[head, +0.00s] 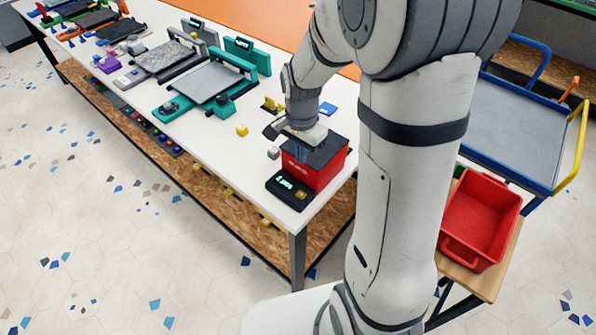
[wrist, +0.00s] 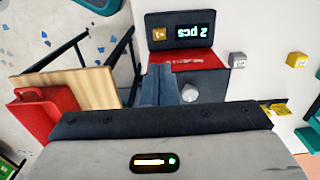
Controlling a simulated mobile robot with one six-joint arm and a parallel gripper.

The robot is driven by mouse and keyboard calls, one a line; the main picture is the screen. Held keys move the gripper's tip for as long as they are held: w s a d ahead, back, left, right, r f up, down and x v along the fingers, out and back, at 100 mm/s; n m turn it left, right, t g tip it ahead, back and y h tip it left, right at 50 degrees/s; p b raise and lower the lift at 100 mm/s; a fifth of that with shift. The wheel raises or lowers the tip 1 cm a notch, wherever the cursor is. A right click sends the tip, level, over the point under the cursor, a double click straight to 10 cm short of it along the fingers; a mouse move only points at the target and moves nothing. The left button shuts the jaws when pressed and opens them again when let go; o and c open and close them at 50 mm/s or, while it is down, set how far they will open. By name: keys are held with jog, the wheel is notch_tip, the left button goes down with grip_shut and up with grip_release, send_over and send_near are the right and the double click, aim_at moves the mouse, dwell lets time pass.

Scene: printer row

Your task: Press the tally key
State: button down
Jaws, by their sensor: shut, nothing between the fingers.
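A black display unit (head: 283,182) sits at the front of a red box with a dark top (head: 326,172) near the table's near end. In the wrist view the unit (wrist: 183,18) shows lit characters that look like "2 pcs". A small yellow key (wrist: 159,34) is beside the readout; I take it for the tally key, and it shows small in the head view (head: 302,195). My gripper (wrist: 158,70) is shut and empty, over the red box, with its tips short of the key in the wrist picture. Contact with the box cannot be told.
A grey knob (wrist: 189,93) is on the box's dark top. A grey cube (head: 273,153) and a yellow cube (head: 242,130) lie nearby. A teal-framed machine (head: 215,84) stands farther left. A red bin (head: 483,218) is on a wooden stand at right.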

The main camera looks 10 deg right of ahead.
aim_at(301, 196)
dwell(0.3)
notch_tip(301, 196, down, 14)
jog(key=shift+f+p, duration=0.1)
jog(key=shift+p, duration=0.85)
jog(key=shift+s+f+b, duration=0.15)
jog(key=shift+f+b, duration=0.55)
jog(key=shift+b, duration=0.3)
jog(key=shift+s+f, duration=0.15)
jog(key=shift+s, duration=0.1)
notch_tip(301, 196, up, 15)
jog(key=p, duration=0.1)
jog(key=shift+w, duration=0.45)
dwell(1.7)
